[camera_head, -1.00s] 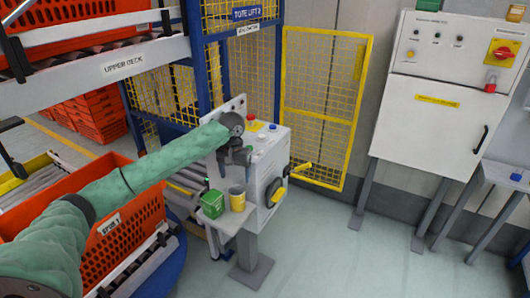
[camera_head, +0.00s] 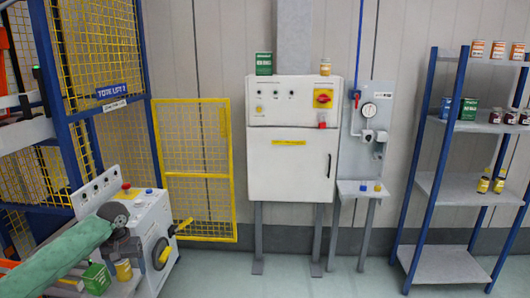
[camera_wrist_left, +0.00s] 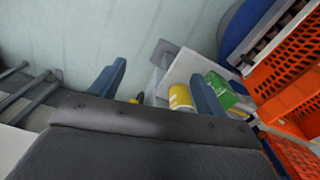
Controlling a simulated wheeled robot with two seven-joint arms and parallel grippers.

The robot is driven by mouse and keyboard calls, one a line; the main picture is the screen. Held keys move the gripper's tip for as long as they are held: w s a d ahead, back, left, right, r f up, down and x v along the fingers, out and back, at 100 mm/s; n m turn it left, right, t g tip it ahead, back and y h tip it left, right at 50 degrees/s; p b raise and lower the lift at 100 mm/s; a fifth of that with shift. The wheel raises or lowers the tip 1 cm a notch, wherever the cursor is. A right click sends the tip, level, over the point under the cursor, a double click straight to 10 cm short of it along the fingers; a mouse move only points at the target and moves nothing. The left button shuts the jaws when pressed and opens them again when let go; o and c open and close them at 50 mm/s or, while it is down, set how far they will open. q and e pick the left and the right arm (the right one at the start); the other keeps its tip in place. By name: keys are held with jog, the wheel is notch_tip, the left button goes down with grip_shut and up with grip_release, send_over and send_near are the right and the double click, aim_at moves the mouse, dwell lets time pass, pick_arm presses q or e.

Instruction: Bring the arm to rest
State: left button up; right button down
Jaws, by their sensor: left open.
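My left arm, in a green sleeve, comes in from the lower left in the head view. My left gripper (camera_head: 124,246) is at its end, in front of the white control console (camera_head: 155,220). A green box (camera_head: 97,278) and a yellow can (camera_head: 123,269) stand on the shelf by the console, below the gripper. My right gripper is out of view.
A yellow mesh gate (camera_head: 199,170) stands behind the console. A white cabinet (camera_head: 290,165) on legs and a shelf rack (camera_head: 447,190) line the wall. Orange totes (camera_wrist_left: 285,70) show in the left wrist view. The floor ahead is clear.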

pick_arm(q)
jog(key=s+d+f+m+t+h, duration=0.1)
jog(key=s+d+f, duration=0.35)
jog(key=f, duration=0.75)
jog(key=s+d+f+m, duration=0.1)
jog(key=s+d+f, duration=0.35)
jog(key=f, duration=0.75)
jog(key=s+d+f+t+h, duration=0.1)
jog(key=s+d+f, duration=0.35)
jog(key=f, duration=0.75)
jog(key=s+d+f, duration=0.3)
jog(key=s+f, duration=0.4)
jog(key=s, duration=0.3)
jog(key=s+d+f+m+y, duration=0.1)
jog(key=s+d+f, duration=0.3)
jog(key=s+f, duration=0.3)
jog(key=s+d+f, duration=0.4)
jog(key=s+f, duration=0.3)
jog(key=s, duration=0.6)
jog(key=shift+s+f+m+g, duration=0.2)
jog(key=shift+s+m+g, duration=0.1)
jog(key=shift+m, duration=0.1)
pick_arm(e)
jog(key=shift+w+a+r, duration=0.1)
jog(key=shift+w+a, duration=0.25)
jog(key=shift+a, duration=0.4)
pick_arm(q)
jog(key=shift+d, duration=0.1)
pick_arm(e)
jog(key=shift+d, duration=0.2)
